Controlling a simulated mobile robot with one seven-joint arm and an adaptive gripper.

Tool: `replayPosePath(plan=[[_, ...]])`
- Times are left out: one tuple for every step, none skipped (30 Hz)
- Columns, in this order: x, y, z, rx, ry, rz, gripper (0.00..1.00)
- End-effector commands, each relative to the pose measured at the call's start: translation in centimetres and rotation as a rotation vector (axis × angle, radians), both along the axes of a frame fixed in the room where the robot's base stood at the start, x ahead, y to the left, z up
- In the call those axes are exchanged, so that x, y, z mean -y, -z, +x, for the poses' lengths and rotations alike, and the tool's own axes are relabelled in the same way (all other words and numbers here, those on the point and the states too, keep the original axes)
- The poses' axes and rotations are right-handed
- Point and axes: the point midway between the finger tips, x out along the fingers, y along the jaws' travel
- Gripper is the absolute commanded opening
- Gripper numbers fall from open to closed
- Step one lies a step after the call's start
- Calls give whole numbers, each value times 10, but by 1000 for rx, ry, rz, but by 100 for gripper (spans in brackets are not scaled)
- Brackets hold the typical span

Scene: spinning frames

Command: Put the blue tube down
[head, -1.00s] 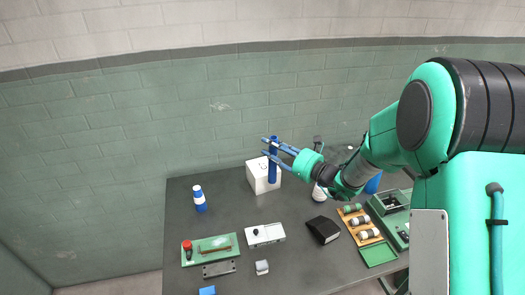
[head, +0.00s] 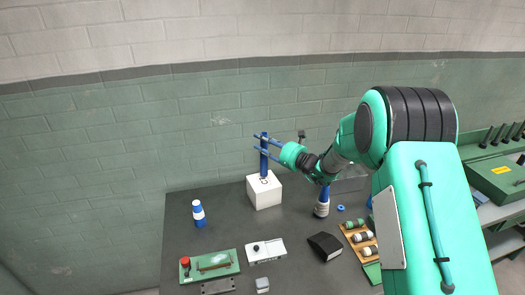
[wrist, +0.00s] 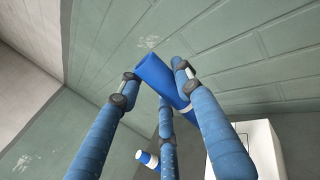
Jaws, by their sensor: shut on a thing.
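My gripper (head: 260,144) is shut on the blue tube (head: 264,163), a slim upright cylinder in the head view. The white box (head: 265,195) stands on the table directly below the tube in the picture. The tube's lower end shows at the box's top face, near a dark mark there; I cannot tell whether it touches. In the wrist view the tube (wrist: 158,76) lies between my blue jointed fingers (wrist: 158,90), and the white box (wrist: 245,150) is at the lower right.
A blue-and-white bottle (head: 199,213) stands left of the box and another bottle (head: 322,202) stands to its right. In front are a green board with a red button (head: 210,265), a white device (head: 264,251) and a black wedge (head: 325,246). The wall is behind.

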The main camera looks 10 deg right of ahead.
Motion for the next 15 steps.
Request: replayPosePath(plan=[[0, 0, 2, 0, 0, 0, 10], [0, 0, 2, 0, 0, 0, 10], [0, 0, 2, 0, 0, 0, 10], [0, 0, 2, 0, 0, 0, 10], [0, 0, 2, 0, 0, 0, 10], [0, 0, 2, 0, 0, 0, 10], [0, 0, 2, 0, 0, 0, 10], [0, 0, 2, 0, 0, 0, 10], [0, 0, 2, 0, 0, 0, 10], [0, 0, 2, 0, 0, 0, 10], [0, 1, 2, 0, 0, 0, 10], [0, 2, 2, 0, 0, 0, 10], [0, 4, 2, -1, 0, -1, 10], [0, 6, 2, -1, 0, 0, 10], [0, 10, 2, -1, 0, 0, 10]])
